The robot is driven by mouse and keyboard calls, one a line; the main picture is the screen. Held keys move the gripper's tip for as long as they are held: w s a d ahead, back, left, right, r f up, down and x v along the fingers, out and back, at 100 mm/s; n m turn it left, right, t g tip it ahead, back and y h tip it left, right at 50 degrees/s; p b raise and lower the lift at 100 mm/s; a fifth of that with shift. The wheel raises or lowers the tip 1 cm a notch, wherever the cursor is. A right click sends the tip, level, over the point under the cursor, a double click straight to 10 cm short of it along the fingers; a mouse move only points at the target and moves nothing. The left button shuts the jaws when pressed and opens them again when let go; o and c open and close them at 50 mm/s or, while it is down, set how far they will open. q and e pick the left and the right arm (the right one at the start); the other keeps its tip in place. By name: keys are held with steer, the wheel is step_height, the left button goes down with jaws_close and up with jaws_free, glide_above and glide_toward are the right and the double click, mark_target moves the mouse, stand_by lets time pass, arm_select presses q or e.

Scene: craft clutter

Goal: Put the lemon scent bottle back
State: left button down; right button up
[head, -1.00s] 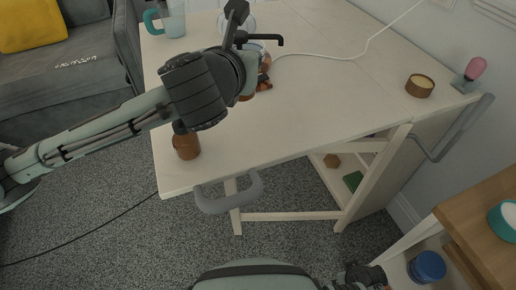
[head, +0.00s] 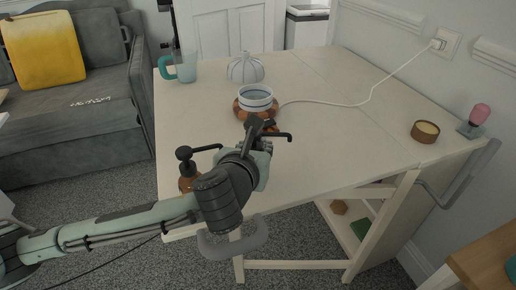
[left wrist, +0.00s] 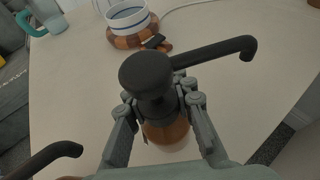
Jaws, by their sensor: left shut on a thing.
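My left gripper (head: 258,150) is shut on an amber bottle with a black pump top (left wrist: 146,78); the amber body (left wrist: 166,134) shows between the fingers in the left wrist view. No label is readable, so I cannot tell which is lemon. My right gripper is out of view.
On the white table (head: 315,110), a blue-striped bowl (head: 257,100) on a brown base stands behind the gripper, with a white cable running right. A jug (head: 184,68), a grey ribbed object (head: 246,70) and a candle (head: 425,131) stand there too. The middle right is clear.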

arm_select(q)
steer(key=shift+f, duration=0.5)
steer(key=c, duration=1.3)
jaws_free()
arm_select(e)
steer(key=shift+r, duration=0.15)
